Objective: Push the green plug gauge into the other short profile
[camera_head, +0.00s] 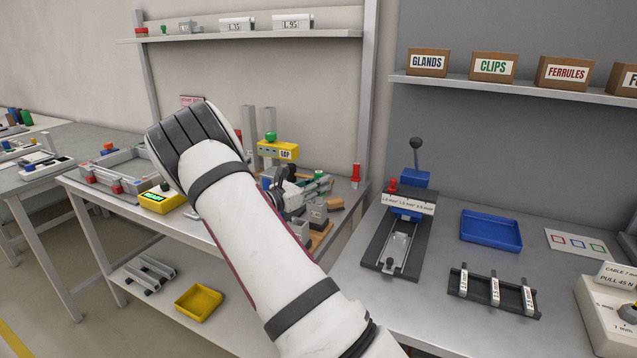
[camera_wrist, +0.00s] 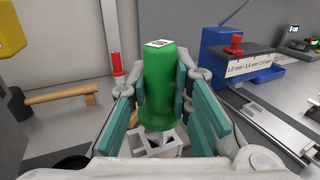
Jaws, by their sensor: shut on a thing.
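The green plug gauge (camera_wrist: 166,75) stands upright between the teal pads of my gripper (camera_wrist: 162,92) in the wrist view. My gripper is shut on it. A light grey slotted profile (camera_wrist: 153,146) shows just below the gauge's flared lower end. The gauge's pale tip is at the profile's upper end; I cannot tell how far it is inside.
A yellow-headed device with a green knob (camera_head: 276,149) stands behind my gripper. A red plug gauge (camera_head: 355,175) stands upright to its right. The crimping press (camera_head: 403,235) with a blue head is on the right bench.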

